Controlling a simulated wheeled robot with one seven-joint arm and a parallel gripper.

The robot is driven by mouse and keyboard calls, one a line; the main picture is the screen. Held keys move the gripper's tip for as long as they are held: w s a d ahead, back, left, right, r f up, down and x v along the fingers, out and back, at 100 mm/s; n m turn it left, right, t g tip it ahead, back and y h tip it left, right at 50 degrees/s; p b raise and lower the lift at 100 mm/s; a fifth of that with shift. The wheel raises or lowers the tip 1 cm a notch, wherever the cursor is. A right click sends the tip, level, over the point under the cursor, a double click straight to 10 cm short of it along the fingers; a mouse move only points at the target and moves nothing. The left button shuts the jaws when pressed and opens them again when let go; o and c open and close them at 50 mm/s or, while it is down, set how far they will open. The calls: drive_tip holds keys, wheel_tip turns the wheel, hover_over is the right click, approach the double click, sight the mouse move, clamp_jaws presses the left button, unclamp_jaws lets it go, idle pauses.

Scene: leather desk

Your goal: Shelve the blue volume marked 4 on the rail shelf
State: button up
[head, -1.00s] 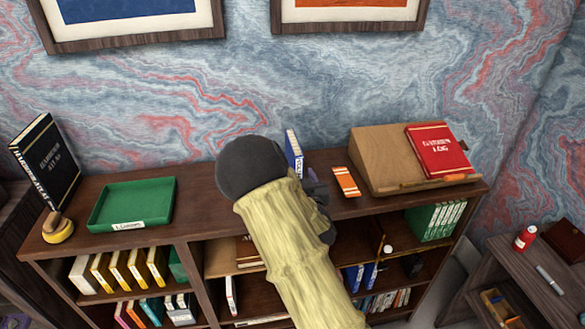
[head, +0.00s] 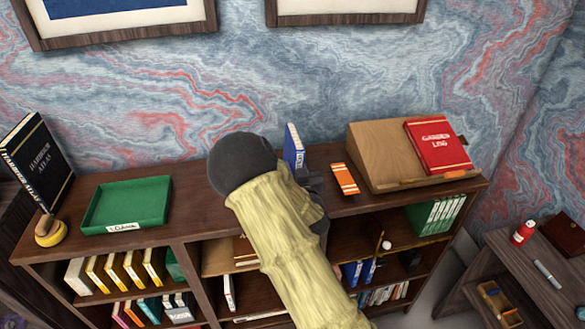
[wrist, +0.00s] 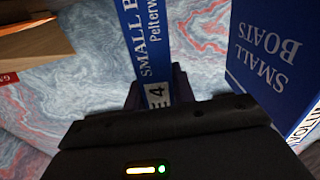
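In the wrist view, the spine of the blue volume marked 4 (wrist: 146,42) stands between the fingers of my gripper (wrist: 158,88). The fingers sit close on both sides, and the white label with the 4 shows just above the gripper body. A second blue book (wrist: 268,55), lettered SMALL BOATS, stands apart at the right of that view. In the head view, my gripper (head: 314,190) is over the shelf top (head: 225,226), largely hidden by my arm. One upright blue book (head: 293,146) shows right behind it; I cannot tell which of the two it is.
A green tray (head: 127,204) and a black atlas (head: 38,163) are at the left. The patterned wall is close behind.

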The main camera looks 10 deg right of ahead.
sight(293, 146)
drive_tip(key=shift+a, duration=0.35)
clamp_jaws()
drive_tip(key=shift+r, duration=0.1)
drive_tip(key=shift+w, duration=0.1)
drive_tip(key=shift+r, duration=0.1)
drive_tip(key=shift+w+r, duration=0.15)
drive_tip(key=shift+r, duration=0.3)
wheel_tip(293, 146, up, 8)
drive_tip(key=shift+f+b, duration=0.1)
drive_tip(key=shift+b, duration=1)
drive_tip(key=shift+s+r, duration=0.25)
drive_tip(key=shift+r, duration=0.35)
drive_tip(key=shift+w+f, duration=0.1)
